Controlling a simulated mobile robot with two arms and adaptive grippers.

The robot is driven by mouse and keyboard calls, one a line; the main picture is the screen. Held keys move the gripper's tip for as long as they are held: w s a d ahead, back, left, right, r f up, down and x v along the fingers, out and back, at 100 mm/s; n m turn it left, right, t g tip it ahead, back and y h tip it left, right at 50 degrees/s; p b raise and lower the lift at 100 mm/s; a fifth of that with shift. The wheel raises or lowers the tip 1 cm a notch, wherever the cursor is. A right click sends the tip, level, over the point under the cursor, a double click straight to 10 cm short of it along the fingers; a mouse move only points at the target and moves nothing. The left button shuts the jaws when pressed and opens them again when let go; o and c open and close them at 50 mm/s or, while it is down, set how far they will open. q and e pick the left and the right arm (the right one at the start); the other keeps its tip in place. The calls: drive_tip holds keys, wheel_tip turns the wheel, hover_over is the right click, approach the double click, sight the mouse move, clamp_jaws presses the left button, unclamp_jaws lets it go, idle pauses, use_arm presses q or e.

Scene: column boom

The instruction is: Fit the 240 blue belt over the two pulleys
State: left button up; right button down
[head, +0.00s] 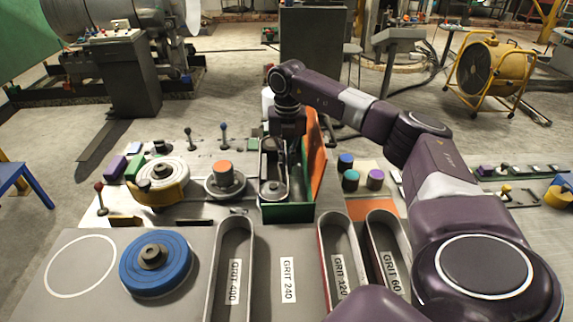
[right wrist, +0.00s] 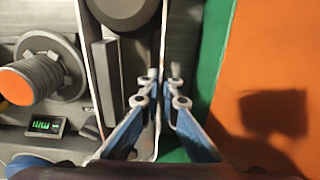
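The grinder (head: 287,213) has a green lower housing. Its near pulley is a grey disc with a hub (head: 273,189); my right gripper and arm hide the far end, so I cannot make out the second pulley. In the right wrist view, a rounded metal part (right wrist: 122,8) shows at the top. A thin pale strip (right wrist: 161,50), perhaps the belt's edge, runs down between the fingertips of my right gripper (right wrist: 163,88). The fingers are close together, but whether they clamp the strip is unclear. No blue belt face is visible. My left gripper is out of view.
An orange panel (head: 315,150) stands along the grinder's right side. Labelled belts lie in front: GRIT 400 (head: 220,265), GRIT 120 (head: 325,260) and GRIT 60 (head: 375,250). The GRIT 240 place (head: 288,240) is bare. A blue disc (head: 180,265) lies left.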

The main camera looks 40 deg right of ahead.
drive_tip(key=shift+f, duration=0.1)
drive_tip(key=c, duration=2.1)
unclamp_jaws()
drive_tip(key=shift+o, duration=0.3)
drive_tip(key=o, duration=0.4)
drive_tip(key=shift+c, duration=0.2)
drive_tip(key=shift+r+p, duration=3.15)
drive_tip(key=shift+r, duration=0.65)
drive_tip(key=shift+s+f, duration=0.1)
drive_tip(key=shift+f, duration=0.05)
